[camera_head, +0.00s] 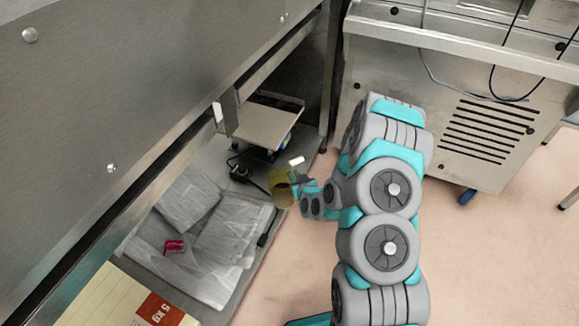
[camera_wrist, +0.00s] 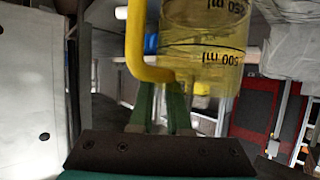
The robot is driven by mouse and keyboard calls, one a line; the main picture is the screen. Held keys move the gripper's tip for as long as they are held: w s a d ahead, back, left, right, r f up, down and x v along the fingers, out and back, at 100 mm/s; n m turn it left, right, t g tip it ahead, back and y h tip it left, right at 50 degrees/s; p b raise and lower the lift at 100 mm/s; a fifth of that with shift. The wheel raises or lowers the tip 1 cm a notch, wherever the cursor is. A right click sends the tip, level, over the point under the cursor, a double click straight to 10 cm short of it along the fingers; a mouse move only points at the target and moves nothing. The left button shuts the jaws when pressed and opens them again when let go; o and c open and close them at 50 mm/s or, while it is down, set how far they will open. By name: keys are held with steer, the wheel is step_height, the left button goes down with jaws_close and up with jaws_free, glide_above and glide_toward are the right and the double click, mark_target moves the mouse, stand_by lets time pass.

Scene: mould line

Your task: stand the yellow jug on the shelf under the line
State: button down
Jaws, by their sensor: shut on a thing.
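The yellow jug (camera_head: 281,188) is see-through, with a solid yellow handle and black millilitre marks. It shows large at the top of the wrist view (camera_wrist: 205,45), cut off by the frame edge. My gripper (camera_head: 299,182) is shut on its handle; the green fingers (camera_wrist: 163,103) close on the handle's lower end in the wrist view. The jug is at the front edge of the low shelf (camera_head: 214,152) under the line. I cannot tell whether its base touches the shelf or how far it tilts.
Clear plastic sheets (camera_head: 228,228) with a small red item (camera_head: 174,246) cover the shelf's near part. A black box with a cable (camera_head: 240,172) and a raised metal plate (camera_head: 262,125) are further back. A 5 kg carton (camera_head: 115,300) stands at lower left. A vented metal cabinet (camera_head: 455,100) is at right.

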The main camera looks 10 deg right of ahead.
steer(key=b+x, duration=0.2)
steer(key=b, duration=0.7)
steer(key=shift+w+d+r+b, duration=0.1)
steer(key=shift+w+b, duration=0.05)
steer(key=shift+b, duration=0.2)
steer(key=shift+w+d+r+b, duration=0.1)
steer(key=shift+b, duration=0.85)
steer(key=b+x, duration=0.1)
steer(key=x, duration=0.7)
steer(key=shift+w+d+f, duration=0.3)
steer(key=shift+d+f, duration=0.05)
steer(key=shift+d, duration=0.25)
steer(key=shift+f, duration=0.1)
